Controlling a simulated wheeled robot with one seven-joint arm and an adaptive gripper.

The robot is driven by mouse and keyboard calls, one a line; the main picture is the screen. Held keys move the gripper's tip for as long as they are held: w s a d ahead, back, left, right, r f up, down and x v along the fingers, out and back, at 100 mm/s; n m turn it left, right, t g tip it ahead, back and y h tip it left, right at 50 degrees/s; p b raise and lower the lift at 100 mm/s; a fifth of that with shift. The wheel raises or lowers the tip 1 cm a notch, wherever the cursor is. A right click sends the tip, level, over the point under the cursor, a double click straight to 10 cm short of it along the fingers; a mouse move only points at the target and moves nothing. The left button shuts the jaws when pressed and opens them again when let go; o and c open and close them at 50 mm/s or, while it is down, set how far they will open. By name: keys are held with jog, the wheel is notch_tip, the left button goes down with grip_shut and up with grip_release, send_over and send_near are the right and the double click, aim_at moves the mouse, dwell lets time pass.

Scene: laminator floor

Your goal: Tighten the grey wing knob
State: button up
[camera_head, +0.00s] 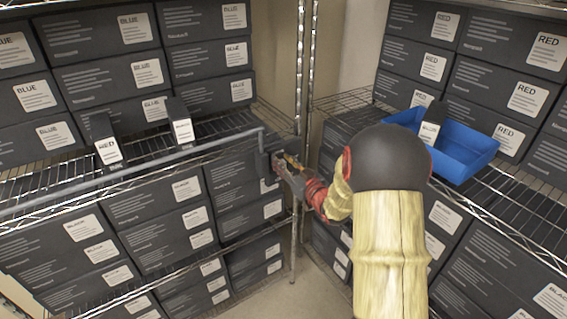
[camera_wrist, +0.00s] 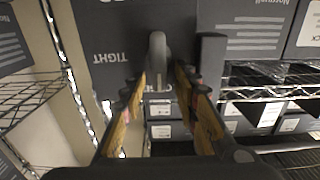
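The grey wing knob (camera_wrist: 157,52) stands out from a dark housing in the wrist view, with one wing edge towards me. My gripper (camera_wrist: 162,84) has a finger on each side of it, with visible gaps, and looks open. The knob's near end is level with the fingertips. The housing face (camera_wrist: 110,25) bears the word TIGHT, upside down, to the left of the knob. In the head view my gripper (camera_head: 281,163) is at the dark housing (camera_head: 263,160) at the end of a grey rail; the knob is too small to tell there.
The grey rail (camera_head: 150,163) runs along the left shelf's front. A metal post (camera_head: 300,80) stands close behind my gripper.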

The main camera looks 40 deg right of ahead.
jog(key=shift+c, duration=1.2)
grip_shut()
